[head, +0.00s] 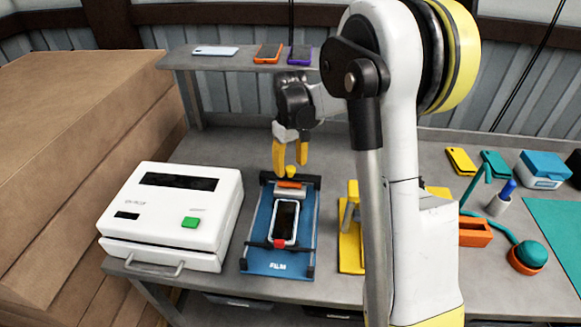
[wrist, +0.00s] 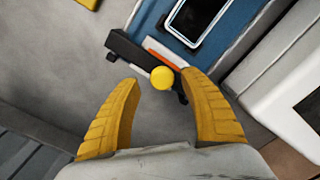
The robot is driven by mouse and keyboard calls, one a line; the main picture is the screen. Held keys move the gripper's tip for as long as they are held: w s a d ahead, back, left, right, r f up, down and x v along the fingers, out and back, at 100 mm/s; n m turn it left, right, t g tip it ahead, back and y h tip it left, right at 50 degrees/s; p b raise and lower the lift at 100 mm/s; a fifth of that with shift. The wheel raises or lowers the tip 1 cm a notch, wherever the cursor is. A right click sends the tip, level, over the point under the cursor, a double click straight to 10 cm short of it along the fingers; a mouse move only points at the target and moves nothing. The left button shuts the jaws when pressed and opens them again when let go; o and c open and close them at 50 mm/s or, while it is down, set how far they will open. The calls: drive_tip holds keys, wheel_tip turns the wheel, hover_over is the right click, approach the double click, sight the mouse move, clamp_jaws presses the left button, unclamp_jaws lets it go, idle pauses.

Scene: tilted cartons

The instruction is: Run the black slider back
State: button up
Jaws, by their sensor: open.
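The blue film board (head: 262,262) lies on the grey bench with a white-edged phone (head: 285,220) on it; the phone also shows in the wrist view (wrist: 198,14). The black slider (wrist: 128,48) is a bar across the board's back end, with an orange strip and a round yellow knob (wrist: 162,78). The knob shows in the head view (head: 291,171) just behind the orange and grey roller (head: 290,187). My gripper (head: 291,165) is open at the knob. In the wrist view its fingertips (wrist: 159,79) lie either side of the knob; contact cannot be told.
A white machine (head: 172,214) stands close left of the board. A yellow fixture (head: 352,240) stands to its right, partly behind my arm. A raised shelf (head: 232,60) with phones is behind. A red tab (head: 279,244) sits at the phone's front end.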

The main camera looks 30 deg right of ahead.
sight(290, 168)
wheel_tip(290, 168, up, 11)
idle(0.3)
drive_tip(key=shift+r, duration=0.1)
drive_tip(key=shift+s, duration=0.1)
drive_tip(key=s+a+r+m+t+b, duration=0.1)
drive_tip(key=s+a+r+t, duration=0.1)
drive_tip(key=s+a, duration=0.3)
drive_tip(key=s+a+r+t, duration=0.1)
drive_tip(key=s+a+r, duration=0.15)
drive_tip(key=s, duration=0.45)
drive_tip(key=s+a+f+t, duration=0.2)
drive_tip(key=s+f, duration=0.1)
drive_tip(key=s, duration=0.2)
drive_tip(key=s+a+f+m+t+b, duration=0.1)
drive_tip(key=s+a+f+t, duration=0.1)
drive_tip(key=s, duration=0.4)
drive_tip(key=shift+a+f, duration=0.35)
drive_tip(key=shift+f, duration=0.2)
